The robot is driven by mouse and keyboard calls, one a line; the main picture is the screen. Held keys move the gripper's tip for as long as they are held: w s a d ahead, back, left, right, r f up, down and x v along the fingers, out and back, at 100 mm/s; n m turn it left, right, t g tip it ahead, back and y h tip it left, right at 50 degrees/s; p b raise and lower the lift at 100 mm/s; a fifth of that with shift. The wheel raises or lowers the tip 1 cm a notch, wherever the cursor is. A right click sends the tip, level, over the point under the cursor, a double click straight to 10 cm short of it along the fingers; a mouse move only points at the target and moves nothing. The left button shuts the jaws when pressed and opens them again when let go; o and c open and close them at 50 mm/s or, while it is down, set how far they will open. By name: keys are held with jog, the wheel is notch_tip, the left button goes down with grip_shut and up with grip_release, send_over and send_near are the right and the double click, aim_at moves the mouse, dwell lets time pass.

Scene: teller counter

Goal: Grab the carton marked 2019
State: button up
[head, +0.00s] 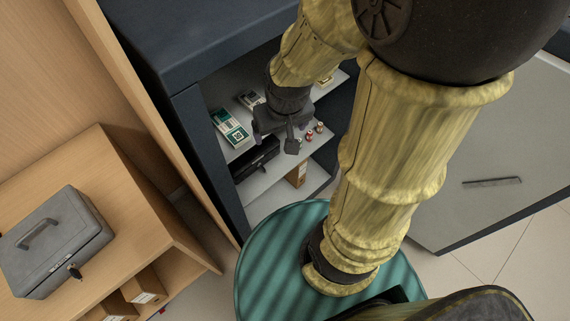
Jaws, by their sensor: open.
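My gripper (282,135) is inside the open dark cabinet (180,125), over its upper shelf, with its jaws open and nothing seen between them. A brown carton (297,175) stands on the lower shelf, below and slightly right of my gripper. Two more cartons with pale labels, one on the left (113,306) and one on the right (145,289), sit in the wooden unit at the lower left. The labels are too small to read, so I cannot tell which carton is marked 2019. My arm hides part of the cabinet.
Green-and-white packets (230,128) and small reddish items (315,131) lie on the upper shelf (325,92). A dark box (256,158) is below them. A grey cash box (55,240) sits on the wooden unit (130,190). The cabinet's grey door (480,150) stands open at right.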

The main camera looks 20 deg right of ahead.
jog(key=w+d+f+m+g+y+b, duration=0.15)
jog(key=f+m+b, duration=0.25)
jog(key=f+b, duration=1.2)
jog(key=w+d+f+m+g+y+b, duration=0.1)
jog(key=w+d+f+m+y+b, duration=0.15)
jog(key=f+b, duration=1.25)
jog(key=w+d+f+m+g+y+b, duration=0.1)
jog(key=d+f+m+y+b, duration=0.45)
jog(key=f, duration=1.95)
jog(key=w+d+f+m+t+h+b, duration=0.1)
jog(key=w+d+f+m+t+b, duration=0.2)
jog(key=d+f+m+t, duration=0.4)
jog(key=w+d+f+m+t+h+b, duration=0.1)
jog(key=w+d+f+m+t+b, duration=0.2)
jog(key=d+f+m+t, duration=0.5)
notch_tip(320, 180, down, 5)
jog(key=m+t+b, duration=0.1)
jog(key=m+t, duration=0.1)
jog(key=m, duration=0.2)
jog(key=shift+w+d+m+h, duration=0.15)
jog(key=shift+w+m+h, duration=0.1)
jog(key=shift+m+h, duration=0.1)
jog(key=shift+r+t+b, duration=0.1)
jog(key=shift+t+b, duration=0.15)
jog(key=shift+b, duration=0.05)
